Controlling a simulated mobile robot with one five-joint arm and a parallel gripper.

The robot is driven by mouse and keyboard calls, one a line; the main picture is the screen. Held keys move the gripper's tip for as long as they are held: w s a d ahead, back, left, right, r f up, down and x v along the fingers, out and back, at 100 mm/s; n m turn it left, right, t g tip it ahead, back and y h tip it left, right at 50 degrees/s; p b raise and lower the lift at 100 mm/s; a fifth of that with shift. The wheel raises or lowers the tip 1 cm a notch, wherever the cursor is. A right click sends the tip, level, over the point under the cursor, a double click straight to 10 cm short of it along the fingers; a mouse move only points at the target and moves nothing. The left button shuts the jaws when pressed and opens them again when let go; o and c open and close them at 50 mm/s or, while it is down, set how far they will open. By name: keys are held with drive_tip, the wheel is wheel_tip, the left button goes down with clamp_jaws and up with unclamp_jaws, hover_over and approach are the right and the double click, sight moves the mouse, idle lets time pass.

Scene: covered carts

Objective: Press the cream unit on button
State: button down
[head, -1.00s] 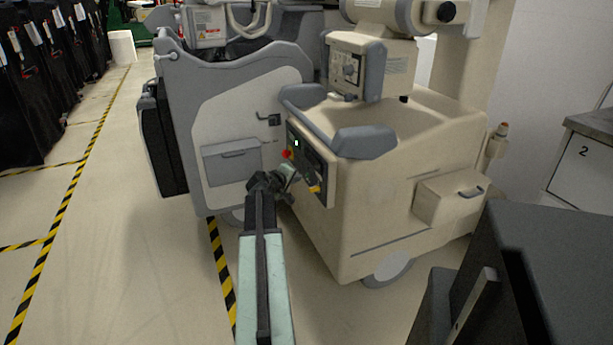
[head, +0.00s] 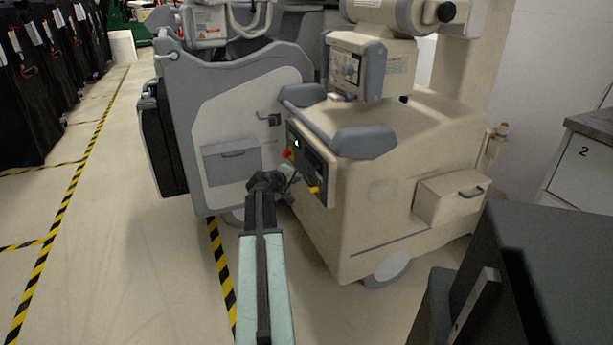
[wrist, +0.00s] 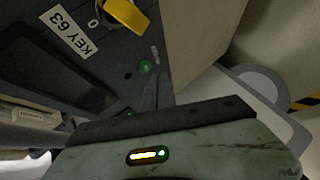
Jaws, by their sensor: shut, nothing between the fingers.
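The cream unit (head: 400,200) stands right of centre in the head view. Its dark control panel (head: 312,168) faces left, with a red knob and a small lit green spot near its upper left end. In the wrist view a round green button (wrist: 145,66) sits on the panel beside a short white stroke mark. A yellow knob (wrist: 126,14) with a "0" mark is above it. My gripper (head: 288,170) is shut and empty, close in front of the panel's lower left part. Its fingertips are not clear in the wrist view, so I cannot tell contact.
A grey and cream cart (head: 235,130) stands close on the left. A dark box (head: 550,270) fills the front right. Free floor lies at the left, with yellow-black tape (head: 75,195).

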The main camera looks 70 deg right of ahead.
drive_tip(key=shift+s+d, duration=0.1)
drive_tip(key=shift+s+d, duration=0.2)
drive_tip(key=shift+s, duration=0.1)
drive_tip(key=shift+s+d, duration=0.25)
drive_tip(key=shift+s, duration=0.1)
idle(0.8)
drive_tip(key=shift+w+a, duration=0.1)
drive_tip(key=shift+w, duration=0.05)
drive_tip(key=shift+w+a, duration=0.45)
drive_tip(key=shift+w, duration=0.1)
drive_tip(key=w+a, duration=0.1)
drive_tip(key=w, duration=0.1)
drive_tip(key=w+a, duration=0.2)
drive_tip(key=shift+a, duration=0.1)
idle(0.5)
drive_tip(key=shift+s, duration=0.1)
idle(0.5)
